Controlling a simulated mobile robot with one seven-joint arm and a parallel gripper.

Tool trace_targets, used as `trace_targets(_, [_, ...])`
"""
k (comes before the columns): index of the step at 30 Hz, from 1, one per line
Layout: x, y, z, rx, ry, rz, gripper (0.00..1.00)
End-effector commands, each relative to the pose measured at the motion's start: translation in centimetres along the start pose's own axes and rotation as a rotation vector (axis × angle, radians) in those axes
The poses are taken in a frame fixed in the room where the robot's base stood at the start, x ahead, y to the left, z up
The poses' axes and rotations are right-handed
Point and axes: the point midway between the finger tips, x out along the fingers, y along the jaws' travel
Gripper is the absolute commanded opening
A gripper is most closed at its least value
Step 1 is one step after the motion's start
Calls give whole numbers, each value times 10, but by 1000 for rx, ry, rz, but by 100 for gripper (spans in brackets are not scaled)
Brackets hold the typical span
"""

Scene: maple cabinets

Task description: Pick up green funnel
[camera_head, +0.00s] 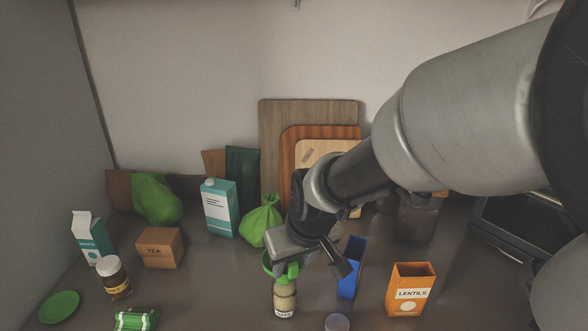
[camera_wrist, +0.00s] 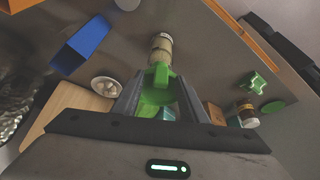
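The green funnel (camera_head: 279,267) is at the end of my gripper in the head view, directly above a labelled glass jar (camera_head: 285,297). In the wrist view the funnel (camera_wrist: 157,97) lies between the two fingers of my gripper (camera_wrist: 161,80), with its green filling most of the gap. A narrow green part of it overlaps the jar (camera_wrist: 161,46) beyond. I cannot tell whether the fingers press on the funnel or whether it rests on the jar. The arm and hand hide part of it in the head view.
A blue open box (camera_head: 352,268) and an orange lentils box (camera_head: 411,289) stand to the right. A green bag (camera_head: 261,222) and a teal carton (camera_head: 220,207) are behind left. Cutting boards (camera_head: 281,113) lean on the wall. Counter between tea box (camera_head: 160,248) and jar is clear.

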Motion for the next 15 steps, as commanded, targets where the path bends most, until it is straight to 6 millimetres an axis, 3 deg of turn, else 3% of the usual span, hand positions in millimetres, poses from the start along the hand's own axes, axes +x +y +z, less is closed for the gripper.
trace_targets(4, [0,0,0,0,0,0,39])
trace_targets(11, [0,0,0,0,0,0,0])
trace_targets(15, [0,0,0,0,0,0,0])
